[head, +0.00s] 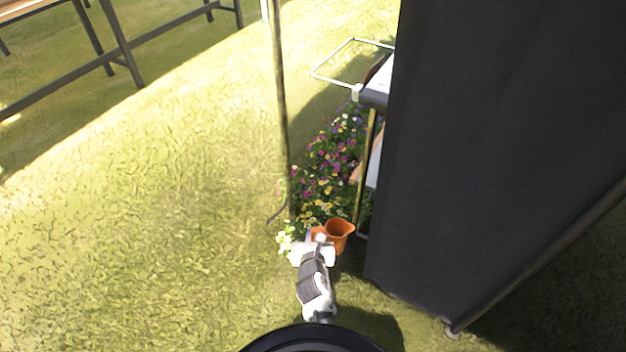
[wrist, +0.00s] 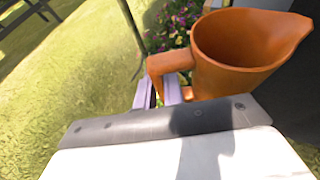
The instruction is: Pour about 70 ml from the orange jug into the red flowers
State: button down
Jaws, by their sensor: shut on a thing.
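The orange jug (head: 339,231) is in my gripper (head: 320,240), which is shut on its handle. In the wrist view the jug (wrist: 245,50) is large at the upper right, close to upright, with its spout to the right. The gripper's fingers (wrist: 172,92) close on the handle at the jug's left side. The part of the jug's inside that shows looks orange; I cannot tell how much liquid it holds. A bed of mixed flowers (head: 325,168), pink, purple, yellow and white, lies beyond the jug. Some pink or red blooms show, but I cannot tell a separate red group.
A large dark panel (head: 490,150) stands close on the right. A thin pole (head: 281,100) rises left of the flowers. A cart-like frame with a white handle (head: 340,60) is behind the panel's edge. A table (head: 110,40) is at the upper left. Grass on the left is clear.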

aim_at(313, 230)
jog(key=shift+r, duration=0.15)
notch_tip(313, 230, up, 6)
jog(key=p, duration=0.7)
jog(key=shift+s+a+f, duration=0.1)
jog(key=shift+s+f, duration=0.15)
jog(key=shift+f, duration=0.15)
jog(key=shift+s+f, duration=2)
jog(key=shift+f, duration=0.1)
jog(key=shift+r, duration=0.15)
